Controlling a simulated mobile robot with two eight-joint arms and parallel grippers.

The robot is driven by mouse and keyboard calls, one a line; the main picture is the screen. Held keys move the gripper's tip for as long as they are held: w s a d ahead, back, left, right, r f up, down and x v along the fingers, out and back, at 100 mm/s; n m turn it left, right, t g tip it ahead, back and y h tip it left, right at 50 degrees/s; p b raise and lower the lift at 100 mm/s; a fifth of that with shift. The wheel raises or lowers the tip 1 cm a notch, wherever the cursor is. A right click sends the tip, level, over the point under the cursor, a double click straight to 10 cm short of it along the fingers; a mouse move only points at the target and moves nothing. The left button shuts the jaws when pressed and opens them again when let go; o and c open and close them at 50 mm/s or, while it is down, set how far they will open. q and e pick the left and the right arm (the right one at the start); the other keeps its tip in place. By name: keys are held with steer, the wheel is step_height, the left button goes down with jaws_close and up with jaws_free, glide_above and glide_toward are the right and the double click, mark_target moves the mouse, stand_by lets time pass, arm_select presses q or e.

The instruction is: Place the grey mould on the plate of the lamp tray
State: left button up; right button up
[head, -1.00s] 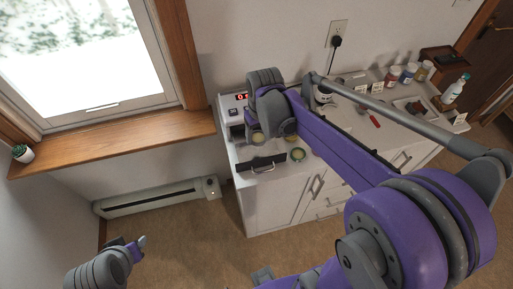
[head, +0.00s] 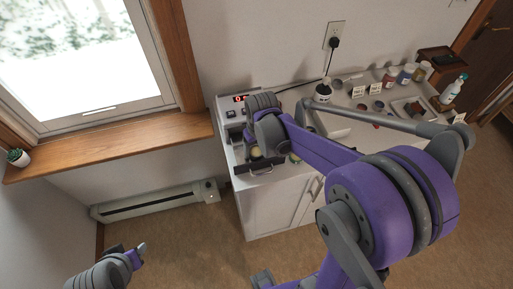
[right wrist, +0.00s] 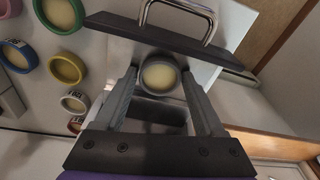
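The grey mould (right wrist: 158,77), a round ring with cream filling, sits between the fingertips of my right gripper (right wrist: 160,78) in the right wrist view. Both fingers appear to touch its sides. The lamp tray's dark front panel with a metal handle (right wrist: 150,36) is just beyond the mould; a dark metallic surface (right wrist: 158,113) shows between the fingers, perhaps the plate. In the head view my right gripper is mostly hidden by its wrist, above the tray front (head: 259,166). Whether the mould rests on the plate is unclear. My left gripper (head: 141,248) is low at left, its opening unclear.
The lamp unit with a red display (head: 238,99) stands at the cabinet's left end. Several moulds, including a green one (right wrist: 62,12) and a blue one (right wrist: 17,56), lie beside the tray. Jars (head: 404,74) and a bottle (head: 453,90) stand farther right.

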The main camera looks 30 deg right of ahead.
steer(key=shift+o, duration=1.2)
arm_select(q)
steer(key=shift+r, duration=0.15)
arm_select(e)
steer(key=shift+r, duration=0.2)
steer(key=shift+r, duration=0.35)
step_height(320, 180, up, 11)
steer(key=s+p, duration=0.2)
steer(key=t, duration=0.4)
glide_toward(258, 156)
steer(key=s+a, duration=0.6)
steer(key=s, duration=0.1)
arm_select(q)
steer(key=shift+w+r, duration=0.25)
steer(key=shift+r, duration=0.25)
steer(key=shift+w+r, duration=0.2)
steer(key=shift+r, duration=0.25)
arm_select(e)
steer(key=shift+s+a+f, duration=0.1)
steer(key=shift+a+f, duration=0.05)
